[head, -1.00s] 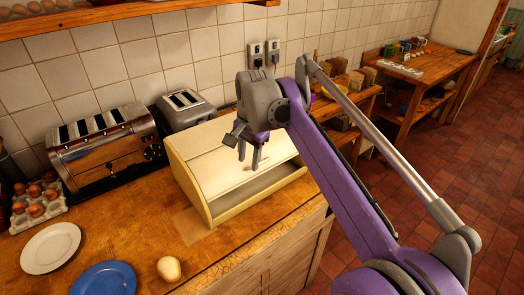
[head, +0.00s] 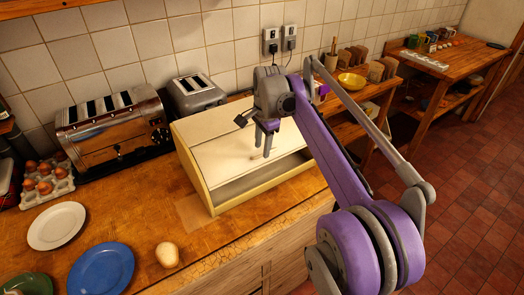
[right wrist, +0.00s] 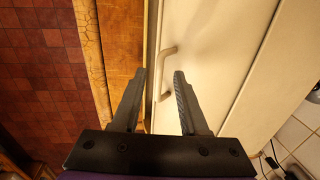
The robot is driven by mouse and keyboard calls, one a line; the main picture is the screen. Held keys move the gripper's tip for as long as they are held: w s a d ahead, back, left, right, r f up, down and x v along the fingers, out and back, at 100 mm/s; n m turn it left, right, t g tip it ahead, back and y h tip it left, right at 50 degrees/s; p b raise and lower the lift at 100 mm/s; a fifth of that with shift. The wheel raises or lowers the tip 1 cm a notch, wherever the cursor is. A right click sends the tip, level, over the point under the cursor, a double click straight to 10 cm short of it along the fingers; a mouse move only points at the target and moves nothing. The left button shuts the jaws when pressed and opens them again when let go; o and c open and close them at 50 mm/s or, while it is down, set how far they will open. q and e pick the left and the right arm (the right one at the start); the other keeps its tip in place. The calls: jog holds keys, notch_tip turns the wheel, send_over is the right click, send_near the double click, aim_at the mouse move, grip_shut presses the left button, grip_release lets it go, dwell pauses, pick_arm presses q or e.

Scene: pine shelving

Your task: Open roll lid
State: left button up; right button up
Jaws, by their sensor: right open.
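The cream bread box (head: 197,178) stands on the wooden counter, and its pale roll lid (head: 225,150) slopes down toward the front. A darker grey strip shows below the lid's lower edge; I cannot tell how far the lid is raised. A small bar handle (right wrist: 166,72) sits on the lid in the right wrist view. My right gripper (head: 262,153) is open above the lid, pointing down at it. In the right wrist view its fingers (right wrist: 160,76) lie on either side of the handle, and contact cannot be told. My left gripper is out of view.
Two toasters, a large silver one (head: 115,128) and a smaller grey one (head: 197,97), stand behind and left of the box. Eggs in a tray (head: 62,188), a white plate (head: 57,225), a blue plate (head: 101,270) and a round pale item (head: 167,255) lie to the left.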

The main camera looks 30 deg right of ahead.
jog(key=shift+w+f, duration=0.15)
jog(key=shift+f, duration=0.8)
grip_shut()
dwell(0.8)
